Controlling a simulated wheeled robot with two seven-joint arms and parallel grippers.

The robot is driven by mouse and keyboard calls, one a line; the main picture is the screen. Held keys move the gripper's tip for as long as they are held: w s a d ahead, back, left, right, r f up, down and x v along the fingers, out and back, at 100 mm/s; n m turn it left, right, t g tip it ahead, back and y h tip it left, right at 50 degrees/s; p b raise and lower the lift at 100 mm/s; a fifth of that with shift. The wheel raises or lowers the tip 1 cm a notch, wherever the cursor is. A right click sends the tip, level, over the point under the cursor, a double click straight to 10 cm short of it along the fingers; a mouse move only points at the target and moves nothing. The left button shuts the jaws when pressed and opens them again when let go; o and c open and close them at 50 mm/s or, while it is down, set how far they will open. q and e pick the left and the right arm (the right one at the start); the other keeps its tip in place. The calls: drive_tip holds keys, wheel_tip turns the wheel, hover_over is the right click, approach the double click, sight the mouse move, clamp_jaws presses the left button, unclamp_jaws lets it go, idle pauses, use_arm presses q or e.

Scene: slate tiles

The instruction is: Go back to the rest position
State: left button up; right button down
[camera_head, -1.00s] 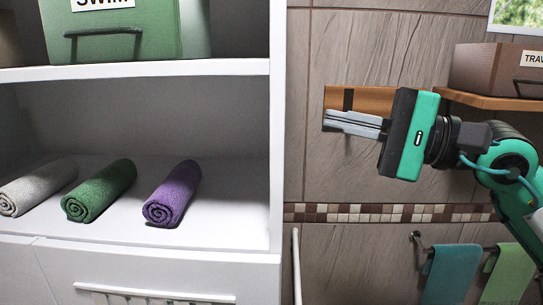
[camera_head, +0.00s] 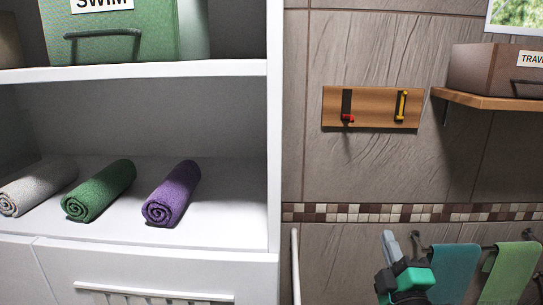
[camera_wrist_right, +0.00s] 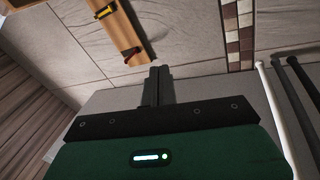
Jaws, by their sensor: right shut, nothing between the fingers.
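My right gripper (camera_head: 390,245) is low at the right of the head view, beside the hanging towels and well below the wooden hook board. In the right wrist view its two fingers (camera_wrist_right: 158,72) lie together with nothing between them. My left gripper is not in view. The rest position itself is not marked in any view.
A white shelf (camera_head: 150,69) at left holds grey, green (camera_head: 99,191) and purple (camera_head: 171,193) rolled towels. A wooden hook board (camera_head: 375,108) is on the tiled wall. A teal towel (camera_head: 453,272) and a green towel (camera_head: 510,272) hang from a rail. A bracketed shelf (camera_head: 490,101) holds a box.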

drive_tip(key=s+d+f+m+g+h, duration=0.1)
drive_tip(key=s+f+m+g, duration=0.35)
drive_tip(key=f, duration=0.65)
drive_tip(key=s+d+f+m+g+h, duration=0.1)
drive_tip(key=s+f+m+g, duration=0.35)
drive_tip(key=f, duration=0.65)
drive_tip(key=s+a+f+m+g+y, duration=0.1)
drive_tip(key=s+f+m+g, duration=0.1)
drive_tip(key=s+f+g, duration=0.45)
drive_tip(key=s+a+f+m+g+y, duration=0.1)
drive_tip(key=s+f+m+g, duration=0.15)
drive_tip(key=s+f, duration=0.7)
wheel_tip(320, 180, down, 39)
drive_tip(key=s+g+b, duration=0.1)
drive_tip(key=s+b, duration=0.2)
drive_tip(key=b, duration=0.8)
drive_tip(key=s+d+f+b, duration=0.1)
drive_tip(key=s+f+b, duration=0.2)
drive_tip(key=s+f, duration=0.3)
drive_tip(key=s+d+f+g+b, duration=0.1)
drive_tip(key=s+f+b, duration=0.3)
drive_tip(key=f, duration=1.1)
drive_tip(key=s+d+f+b, duration=0.1)
drive_tip(key=s+f+b, duration=0.3)
drive_tip(key=s+f, duration=0.5)
drive_tip(key=shift+s+f+g, duration=0.15)
drive_tip(key=shift+f+g, duration=0.25)
drive_tip(key=shift+f, duration=0.3)
